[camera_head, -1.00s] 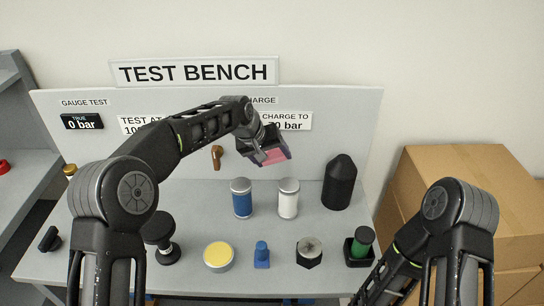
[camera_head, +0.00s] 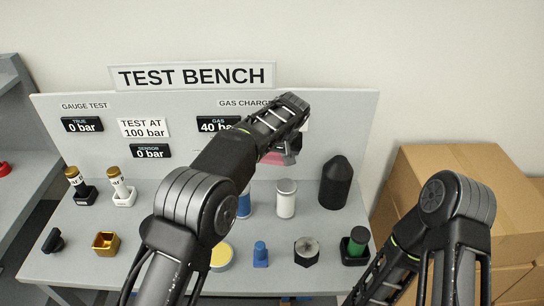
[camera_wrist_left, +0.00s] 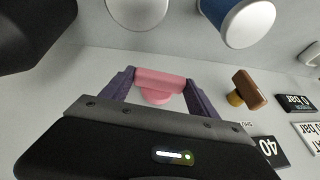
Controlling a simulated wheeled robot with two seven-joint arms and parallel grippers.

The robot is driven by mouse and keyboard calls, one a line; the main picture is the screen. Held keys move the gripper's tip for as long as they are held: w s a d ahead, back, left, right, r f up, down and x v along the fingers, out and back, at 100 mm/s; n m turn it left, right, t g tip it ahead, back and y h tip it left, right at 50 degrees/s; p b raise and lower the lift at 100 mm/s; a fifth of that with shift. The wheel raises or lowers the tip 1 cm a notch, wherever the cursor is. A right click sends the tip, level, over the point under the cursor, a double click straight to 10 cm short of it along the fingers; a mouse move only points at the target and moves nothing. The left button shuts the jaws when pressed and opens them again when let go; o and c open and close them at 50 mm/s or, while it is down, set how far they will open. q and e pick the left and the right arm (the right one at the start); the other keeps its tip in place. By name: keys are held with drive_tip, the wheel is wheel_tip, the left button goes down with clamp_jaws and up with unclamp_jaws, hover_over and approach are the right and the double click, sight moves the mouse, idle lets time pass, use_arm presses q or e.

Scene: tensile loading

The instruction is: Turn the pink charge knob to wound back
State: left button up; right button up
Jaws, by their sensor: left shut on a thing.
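The pink charge knob (camera_wrist_left: 160,82) is on the grey panel and sits between the purple fingers of my left gripper (camera_wrist_left: 160,92) in the left wrist view. The gripper is shut on it. In the head view a piece of pink (camera_head: 272,158) shows below my left wrist, and the left gripper (camera_head: 284,156) is mostly hidden behind the arm. The gas display (camera_head: 217,124) reads 40 bar, and the charge-to sign is hidden by the arm. My right arm is in view at the right, but its gripper is not.
A brown lever (camera_wrist_left: 246,90) stands beside the knob. A white-capped cylinder (camera_head: 286,199), a blue cylinder (camera_head: 244,203) and a black bottle (camera_head: 336,183) stand below the panel. Two gauges (camera_head: 118,185) are at the left. Cardboard boxes (camera_head: 470,185) stand right of the bench.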

use_arm(q)
drive_tip(key=shift+d+y, duration=0.1)
drive_tip(key=shift+y, duration=0.2)
drive_tip(key=o, duration=1.4)
drive_tip(key=shift+c, duration=0.2)
drive_tip(key=b+v, duration=0.2)
drive_tip(key=v, duration=0.5)
drive_tip(key=shift+r, duration=0.3)
drive_tip(key=shift+s+d, duration=0.15)
